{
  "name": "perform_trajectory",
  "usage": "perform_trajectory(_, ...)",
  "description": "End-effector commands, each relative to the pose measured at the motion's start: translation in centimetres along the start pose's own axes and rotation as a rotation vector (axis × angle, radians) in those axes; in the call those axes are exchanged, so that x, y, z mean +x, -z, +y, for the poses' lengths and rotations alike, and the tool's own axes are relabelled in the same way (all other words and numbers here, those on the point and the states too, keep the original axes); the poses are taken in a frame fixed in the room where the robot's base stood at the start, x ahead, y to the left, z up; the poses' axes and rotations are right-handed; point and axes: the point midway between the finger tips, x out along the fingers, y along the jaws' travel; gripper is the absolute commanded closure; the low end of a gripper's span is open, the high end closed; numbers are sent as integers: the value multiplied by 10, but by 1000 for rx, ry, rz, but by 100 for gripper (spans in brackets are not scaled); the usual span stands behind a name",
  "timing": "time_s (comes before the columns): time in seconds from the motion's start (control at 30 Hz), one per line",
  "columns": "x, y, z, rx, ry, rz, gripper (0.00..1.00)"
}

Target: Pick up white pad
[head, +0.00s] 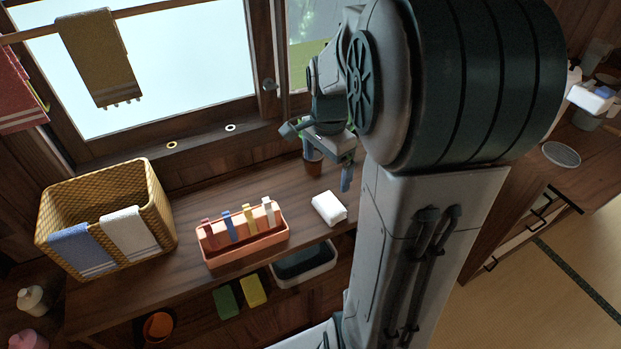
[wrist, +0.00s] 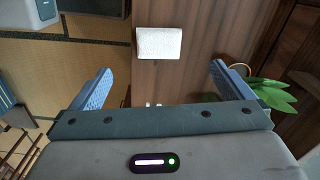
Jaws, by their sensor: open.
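The white pad (head: 329,208) lies on the wooden shelf (head: 190,277), to the right of the orange caddy. It also shows in the wrist view (wrist: 159,43), near the top centre, ahead of my fingers. My gripper (head: 345,170) is above the shelf, behind and a little right of the pad in the head view. In the wrist view its two blue fingers (wrist: 160,88) are spread wide with nothing between them. The pad is apart from both fingers.
An orange caddy (head: 243,250) with coloured clips stands left of the pad. A wicker basket (head: 160,200) with cloths is farther left. A potted plant (wrist: 270,92) is close to my right finger in the wrist view. A dark-lined bin (head: 305,268) sits below the shelf.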

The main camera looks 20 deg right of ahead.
Motion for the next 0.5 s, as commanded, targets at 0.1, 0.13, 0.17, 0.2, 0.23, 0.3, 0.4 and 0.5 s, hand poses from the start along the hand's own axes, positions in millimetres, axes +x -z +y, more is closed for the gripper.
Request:
perform_trajectory(0.1,9,11,-4,92,-14,-10,0)
perform_trajectory(0.13,11,12,-4,103,-16,-11,0)
perform_trajectory(0.17,15,13,-4,112,-18,-12,0)
perform_trajectory(0.2,20,13,-4,117,-19,-13,0)
perform_trajectory(0.23,25,13,-4,119,-20,-14,0)
perform_trajectory(0.3,39,12,-3,119,-21,-14,0)
perform_trajectory(0.4,60,13,-2,118,-21,-14,0)
perform_trajectory(0.5,77,12,-2,117,-20,-13,0)
